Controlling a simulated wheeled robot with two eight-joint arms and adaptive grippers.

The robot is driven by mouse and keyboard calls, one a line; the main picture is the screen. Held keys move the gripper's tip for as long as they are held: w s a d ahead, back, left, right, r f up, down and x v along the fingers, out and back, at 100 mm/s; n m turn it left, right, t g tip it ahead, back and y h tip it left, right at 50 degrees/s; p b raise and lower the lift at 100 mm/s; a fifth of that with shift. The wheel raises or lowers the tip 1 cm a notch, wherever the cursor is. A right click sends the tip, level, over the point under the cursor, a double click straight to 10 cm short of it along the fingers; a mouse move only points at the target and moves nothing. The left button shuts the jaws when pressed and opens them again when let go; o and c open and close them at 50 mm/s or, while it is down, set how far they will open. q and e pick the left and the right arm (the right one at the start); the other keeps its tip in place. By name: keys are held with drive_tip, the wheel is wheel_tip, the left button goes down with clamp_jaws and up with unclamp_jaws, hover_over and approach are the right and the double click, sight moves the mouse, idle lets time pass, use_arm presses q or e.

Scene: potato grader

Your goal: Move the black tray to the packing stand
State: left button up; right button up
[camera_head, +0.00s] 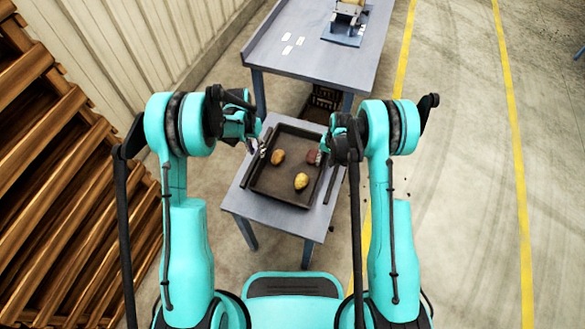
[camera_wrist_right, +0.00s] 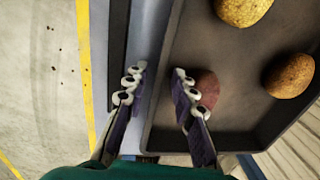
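The black tray (camera_head: 285,194) lies flat on a small grey-blue table (camera_head: 270,219) between my arms. It holds a brown potato (camera_head: 278,157), a yellow potato (camera_head: 301,181) and a reddish potato (camera_head: 313,157). My left gripper (camera_head: 258,149) is at the tray's left side; its finger gap is too small to judge. My right gripper (camera_head: 327,153) is at the tray's right side. In the right wrist view, its fingers (camera_wrist_right: 160,84) are apart, with the tray's wall (camera_wrist_right: 162,75) between them, one finger over the inside beside the reddish potato (camera_wrist_right: 207,88). Contact is not clear.
A larger grey-blue table (camera_head: 295,57) stands beyond, bearing a device (camera_head: 346,25) and white cards (camera_head: 287,50). Which table is the packing stand is unclear. Wooden pallets (camera_head: 70,170) are stacked left by the wall. Open floor with yellow lines (camera_head: 515,140) lies right.

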wheel_tip(320, 180, up, 11)
drive_tip(key=d, duration=0.1)
drive_tip(key=shift+s+d+r, duration=0.15)
drive_tip(key=shift+s+r, duration=0.05)
drive_tip(key=shift+s, duration=0.05)
idle(0.4)
